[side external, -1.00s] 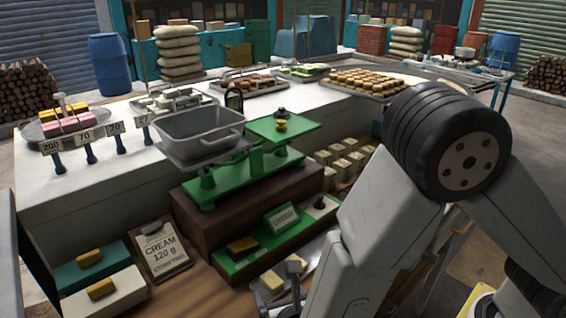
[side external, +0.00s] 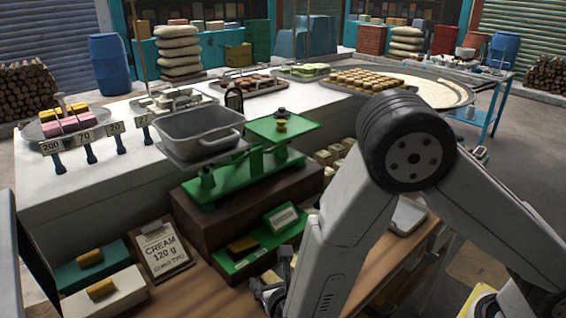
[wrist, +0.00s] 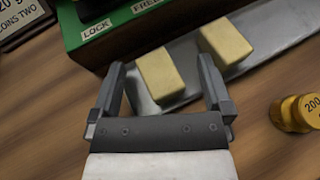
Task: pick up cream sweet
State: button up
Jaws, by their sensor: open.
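Two pale yellow cream sweets lie on a grey metal tray (wrist: 262,42) in the wrist view. The nearer cream sweet (wrist: 155,80) sits between the fingertips of my gripper (wrist: 161,66). The other cream sweet (wrist: 232,44) lies just outside the right finger. My gripper is open, with a finger on either side of the nearer sweet; I cannot tell if they touch it. In the side external view my gripper (side external: 273,283) is low over the counter, in front of the green tray, and the sweets there are hidden behind it.
A green box with "LOCK" and "FREE" labels (wrist: 96,30) stands just beyond the tray. Brass weights (wrist: 298,113) stand at the right.

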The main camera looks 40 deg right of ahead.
aim_at(273, 282)
dwell(0.4)
grip_shut()
jog(key=shift+r, duration=0.15)
notch_tip(273, 282, up, 10)
dwell(1.0)
dwell(0.5)
